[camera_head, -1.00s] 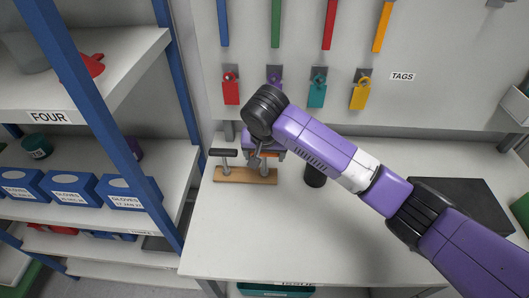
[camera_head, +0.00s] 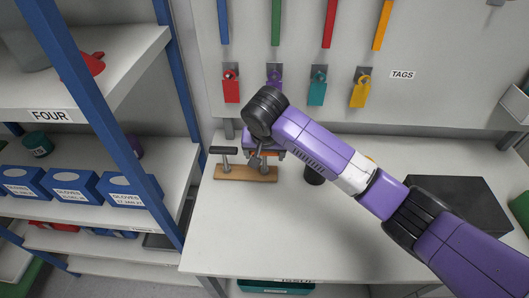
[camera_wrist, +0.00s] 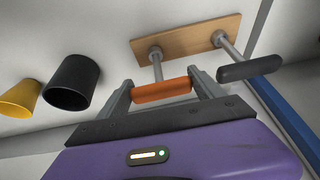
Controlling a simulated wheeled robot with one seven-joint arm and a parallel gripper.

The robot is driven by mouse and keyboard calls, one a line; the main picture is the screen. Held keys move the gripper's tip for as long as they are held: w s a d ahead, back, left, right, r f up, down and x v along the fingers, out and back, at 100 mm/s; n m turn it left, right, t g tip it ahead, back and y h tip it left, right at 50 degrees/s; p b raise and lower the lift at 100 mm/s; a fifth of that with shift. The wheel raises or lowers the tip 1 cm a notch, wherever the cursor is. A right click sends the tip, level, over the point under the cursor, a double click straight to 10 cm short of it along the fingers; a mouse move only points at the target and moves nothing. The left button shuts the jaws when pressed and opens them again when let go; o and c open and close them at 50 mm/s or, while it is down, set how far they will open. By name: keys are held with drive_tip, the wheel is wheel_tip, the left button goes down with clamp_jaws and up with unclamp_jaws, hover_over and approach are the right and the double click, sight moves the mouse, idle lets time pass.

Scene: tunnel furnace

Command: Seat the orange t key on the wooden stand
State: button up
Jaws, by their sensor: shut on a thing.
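The orange t key (camera_wrist: 163,90) is between the two fingers of my gripper (camera_wrist: 162,89), which is shut on its orange crossbar. Its grey shaft runs to a round collar on the wooden stand (camera_wrist: 187,36); how deep it sits in the collar is hard to tell. In the head view the orange crossbar (camera_head: 268,154) shows partly under my wrist, above the right end of the stand (camera_head: 236,173). A black-handled t key (camera_wrist: 250,68) stands upright in the stand's other collar; it also shows in the head view (camera_head: 223,150).
A black cup (camera_head: 314,175) stands on the table right of the stand, and a yellow cup (camera_wrist: 20,98) is beside it. A dark flat pad (camera_head: 460,200) lies farther right. A blue shelf post (camera_head: 125,130) is at the left. The front table is clear.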

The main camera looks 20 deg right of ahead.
drive_tip(key=o, duration=2)
drive_tip(key=shift+o, duration=0.2)
